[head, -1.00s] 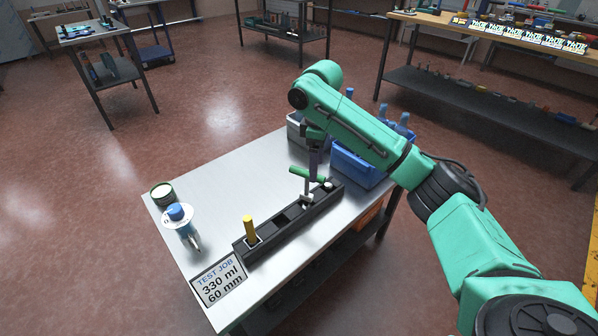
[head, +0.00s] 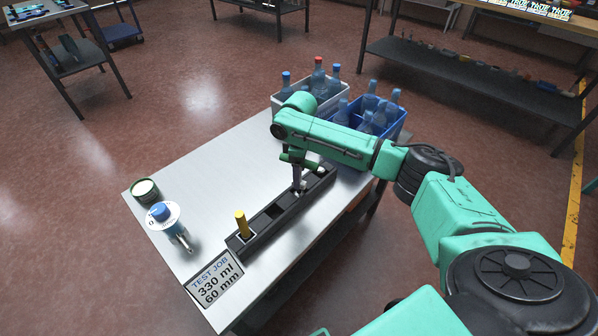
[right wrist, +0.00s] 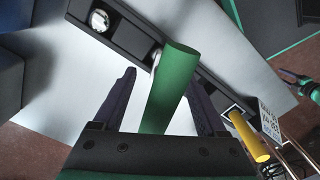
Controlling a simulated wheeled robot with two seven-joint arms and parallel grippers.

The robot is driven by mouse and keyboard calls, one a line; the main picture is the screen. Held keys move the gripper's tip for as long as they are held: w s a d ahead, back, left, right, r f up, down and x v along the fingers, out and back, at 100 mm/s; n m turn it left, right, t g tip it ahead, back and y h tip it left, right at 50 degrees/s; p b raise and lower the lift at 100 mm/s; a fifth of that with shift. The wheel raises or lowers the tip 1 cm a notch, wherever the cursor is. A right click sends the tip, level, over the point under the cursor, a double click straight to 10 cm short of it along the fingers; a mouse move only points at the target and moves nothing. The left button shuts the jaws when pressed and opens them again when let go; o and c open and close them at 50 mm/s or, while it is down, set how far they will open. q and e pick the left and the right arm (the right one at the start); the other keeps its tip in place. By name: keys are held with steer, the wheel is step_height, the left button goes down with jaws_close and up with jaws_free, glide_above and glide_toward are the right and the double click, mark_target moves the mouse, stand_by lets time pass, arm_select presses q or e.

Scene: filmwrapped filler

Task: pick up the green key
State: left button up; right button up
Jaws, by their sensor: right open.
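The green key (head: 287,157) has a green bar handle on a pale stem and stands in the black rack (head: 262,222) on the steel bench. In the right wrist view its handle (right wrist: 172,85) rises between the two dark fingers of my right gripper (right wrist: 160,100). The fingers are apart, one on each side, with a gap visible on both sides. In the head view my right gripper (head: 298,172) is over the key and partly hides it. A small green and dark shape at the wrist view's right edge looks like my left gripper (right wrist: 302,84); its jaws are unclear.
A yellow key (head: 242,224) stands at the rack's near-left end. A grey crate (head: 322,107) and a blue crate (head: 384,140) of bottles stand behind my arm.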

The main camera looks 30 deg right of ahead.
steer(key=shift+f, duration=0.35)
arm_select(q)
steer(key=shift+s, duration=0.35)
arm_select(e)
jaws_close()
steer(key=shift+r, duration=0.1)
arm_select(q)
steer(key=shift+r+p, duration=0.75)
steer(key=shift+p, duration=0.05)
arm_select(e)
step_height(320, 180, up, 20)
